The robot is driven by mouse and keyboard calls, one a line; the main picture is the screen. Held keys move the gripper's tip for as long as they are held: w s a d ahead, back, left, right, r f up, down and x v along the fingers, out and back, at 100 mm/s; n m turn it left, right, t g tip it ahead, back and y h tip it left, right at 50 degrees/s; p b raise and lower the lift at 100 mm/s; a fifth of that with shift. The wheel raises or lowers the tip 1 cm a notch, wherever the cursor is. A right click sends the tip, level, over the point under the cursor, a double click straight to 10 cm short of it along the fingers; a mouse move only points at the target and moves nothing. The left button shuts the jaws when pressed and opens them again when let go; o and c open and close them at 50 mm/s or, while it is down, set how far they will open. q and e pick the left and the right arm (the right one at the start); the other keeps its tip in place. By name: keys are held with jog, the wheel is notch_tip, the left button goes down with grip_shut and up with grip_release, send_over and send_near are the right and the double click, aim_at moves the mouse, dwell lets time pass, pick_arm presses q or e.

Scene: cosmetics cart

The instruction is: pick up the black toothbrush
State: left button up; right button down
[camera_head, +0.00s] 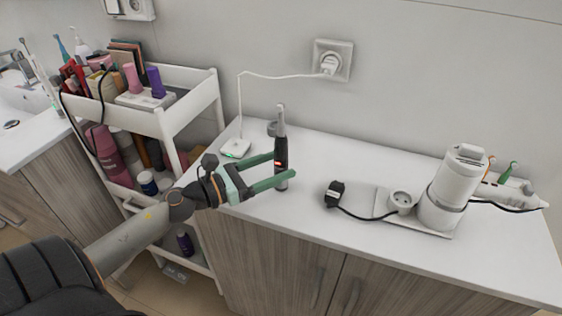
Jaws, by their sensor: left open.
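The black toothbrush (281,143) stands upright on the white counter (320,235), near its left end. It has a dark body with a small red light and a thin grey head on top. My left gripper (284,169) is open, with its green fingers level and pointing right. The toothbrush is at the fingertips and appears to be between them; I cannot tell whether either finger touches it. The near finger hides part of its lower body. My right gripper is not in view.
A white charger base (236,148) with a cable to the wall socket (332,60) is behind the gripper. A white cart (190,108) full of cosmetics stands left. A white appliance (453,185) with a black plug (335,193) sits right.

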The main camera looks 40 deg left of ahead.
pick_arm(q)
jog(key=p+x, duration=0.1)
jog(key=x, duration=0.2)
jog(key=shift+w+d+r, duration=0.15)
jog(key=shift+d+r, duration=0.05)
jog(key=shift+w+d+f, duration=0.1)
jog(key=shift+w+d, duration=0.15)
jog(key=shift+w, duration=0.25)
grip_shut()
